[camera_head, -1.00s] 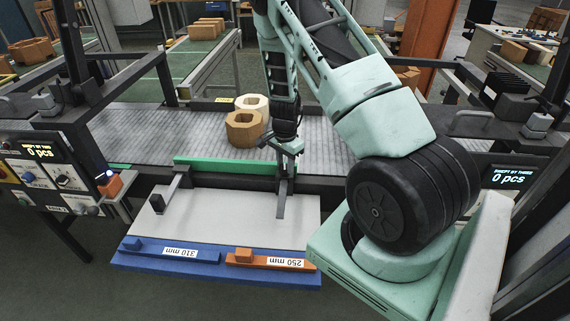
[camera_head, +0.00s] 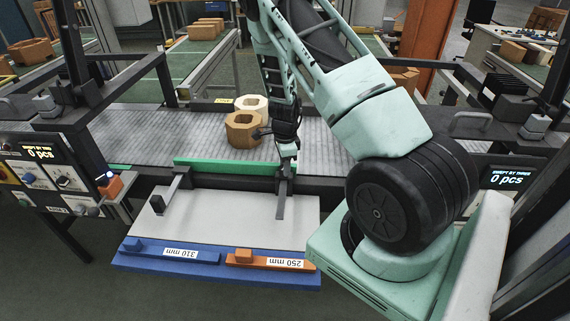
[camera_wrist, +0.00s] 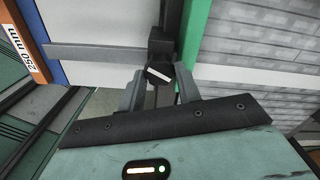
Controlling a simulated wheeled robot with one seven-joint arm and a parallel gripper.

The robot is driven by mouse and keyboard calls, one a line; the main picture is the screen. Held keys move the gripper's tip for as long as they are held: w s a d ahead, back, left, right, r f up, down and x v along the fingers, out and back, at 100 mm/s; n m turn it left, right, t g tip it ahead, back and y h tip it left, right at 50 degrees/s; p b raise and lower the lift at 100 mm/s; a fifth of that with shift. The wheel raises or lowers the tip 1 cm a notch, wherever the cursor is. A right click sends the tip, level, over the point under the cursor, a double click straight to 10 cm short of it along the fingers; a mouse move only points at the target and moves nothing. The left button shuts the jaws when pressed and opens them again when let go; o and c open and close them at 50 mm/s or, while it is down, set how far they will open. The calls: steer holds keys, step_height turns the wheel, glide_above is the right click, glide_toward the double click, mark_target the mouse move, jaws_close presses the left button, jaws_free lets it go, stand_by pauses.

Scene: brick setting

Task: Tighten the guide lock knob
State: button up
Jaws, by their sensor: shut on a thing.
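The guide lock knob (camera_wrist: 158,73) is a small black knob with a white line across its face, tilted in the wrist view. My gripper (camera_wrist: 160,90) has its two grey fingers on either side of the knob and is shut on it. In the head view my gripper (camera_head: 286,158) is at the near edge of the conveyor, above the right metal arm (camera_head: 281,203) that lies over the white plate. The knob is hidden by the gripper in the head view.
A green guide strip (camera_head: 220,165) runs along the conveyor (camera_head: 130,135) edge. Brown (camera_head: 242,131) and cream (camera_head: 251,103) blocks stand on the belt.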

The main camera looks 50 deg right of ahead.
stand_by(0.3)
steer(key=o, duration=1)
steer(key=shift+c, duration=0.2)
step_height(320, 180, up, 18)
steer(key=b, duration=0.1)
steer(key=shift+f+b, duration=0.25)
steer(key=shift+b, duration=0.15)
